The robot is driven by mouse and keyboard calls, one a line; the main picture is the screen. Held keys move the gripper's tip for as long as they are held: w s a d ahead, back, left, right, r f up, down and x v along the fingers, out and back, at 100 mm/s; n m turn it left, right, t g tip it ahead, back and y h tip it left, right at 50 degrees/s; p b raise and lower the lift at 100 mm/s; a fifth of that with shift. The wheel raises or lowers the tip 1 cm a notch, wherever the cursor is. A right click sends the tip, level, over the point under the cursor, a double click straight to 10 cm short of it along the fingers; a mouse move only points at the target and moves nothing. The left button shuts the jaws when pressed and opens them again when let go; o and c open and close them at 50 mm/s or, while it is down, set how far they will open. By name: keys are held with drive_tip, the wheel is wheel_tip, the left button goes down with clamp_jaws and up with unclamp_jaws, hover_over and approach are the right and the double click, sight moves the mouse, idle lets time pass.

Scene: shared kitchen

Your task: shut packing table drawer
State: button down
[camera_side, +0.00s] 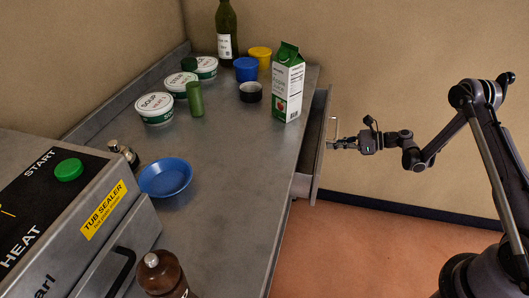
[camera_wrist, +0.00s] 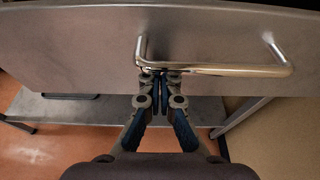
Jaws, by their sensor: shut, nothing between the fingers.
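The packing table drawer (camera_side: 316,140) stands pulled out from the right side of the grey table (camera_side: 230,175). Its front fills the top of the wrist view (camera_wrist: 90,45), with a shiny bar handle (camera_wrist: 215,70) across it. My gripper (camera_side: 332,146) is outside the drawer, level with the handle. In the wrist view my gripper's closed fingertips (camera_wrist: 161,74) are at the left part of the handle bar, with nothing held between them. I cannot tell if they touch it.
Soup tubs (camera_side: 155,108), a milk carton (camera_side: 288,83), a bottle (camera_side: 227,32), cups and a blue bowl (camera_side: 165,178) stand on the table. A tub sealer (camera_side: 75,220) is at the left. The floor (camera_side: 350,250) beside the drawer is clear.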

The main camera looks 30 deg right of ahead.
hover_over(307, 152)
drive_tip(key=shift+a, duration=0.2)
idle(0.3)
